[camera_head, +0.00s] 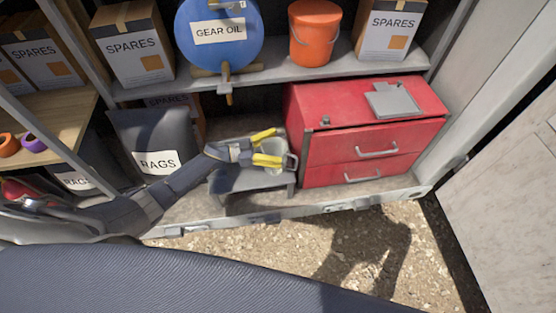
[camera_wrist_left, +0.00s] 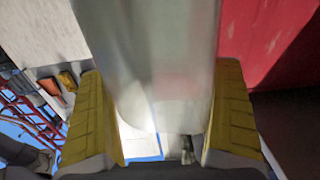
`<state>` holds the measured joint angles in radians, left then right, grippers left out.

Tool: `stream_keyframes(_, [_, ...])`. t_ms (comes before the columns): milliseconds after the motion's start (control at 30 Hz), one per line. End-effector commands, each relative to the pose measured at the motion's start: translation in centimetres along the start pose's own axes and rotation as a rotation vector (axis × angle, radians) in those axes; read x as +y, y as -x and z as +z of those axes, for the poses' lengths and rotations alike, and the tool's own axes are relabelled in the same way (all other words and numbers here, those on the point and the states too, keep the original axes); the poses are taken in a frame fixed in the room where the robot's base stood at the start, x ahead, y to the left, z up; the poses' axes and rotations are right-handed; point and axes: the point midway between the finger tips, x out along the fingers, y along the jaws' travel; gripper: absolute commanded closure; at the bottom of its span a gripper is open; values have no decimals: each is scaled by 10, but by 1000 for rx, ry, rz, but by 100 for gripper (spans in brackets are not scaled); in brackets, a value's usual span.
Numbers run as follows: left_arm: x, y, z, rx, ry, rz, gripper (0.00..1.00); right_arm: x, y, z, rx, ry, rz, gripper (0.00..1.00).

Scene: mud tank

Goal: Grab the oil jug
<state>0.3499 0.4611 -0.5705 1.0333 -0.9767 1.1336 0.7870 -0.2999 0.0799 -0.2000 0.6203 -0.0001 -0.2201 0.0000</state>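The oil jug (camera_head: 276,152) is a pale grey metal vessel with a handle on its right side. It stands on a small grey step (camera_head: 250,181) left of the red drawer chest. My left gripper (camera_head: 265,148) reaches in from the left, its yellow fingers spread on either side of the jug. In the left wrist view the jug (camera_wrist_left: 158,65) fills the room between the two fingers (camera_wrist_left: 163,125), close to both. I see no clear grip on it. My right gripper is not in view.
The red drawer chest (camera_head: 330,140) stands just right of the jug. A shelf above holds a blue gear oil drum (camera_head: 218,55), an orange bucket (camera_head: 314,35) and spares boxes (camera_head: 133,45). A dark rags bin (camera_head: 158,125) stands left. Gravel ground (camera_head: 290,240) lies in front.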

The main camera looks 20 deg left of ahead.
Motion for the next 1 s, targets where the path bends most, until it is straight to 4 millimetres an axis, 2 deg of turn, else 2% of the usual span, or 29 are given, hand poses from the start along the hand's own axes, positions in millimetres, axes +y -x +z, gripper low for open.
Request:
stream_keyframes(67, [0, 0, 0, 0, 0, 0, 9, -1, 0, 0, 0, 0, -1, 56])
stream_keyframes(600, [0, 0, 0, 0, 0, 0, 70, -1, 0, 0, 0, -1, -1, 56])
stream_keyframes(1000, [0, 1, -5, 0, -1, 1, 70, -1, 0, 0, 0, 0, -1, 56])
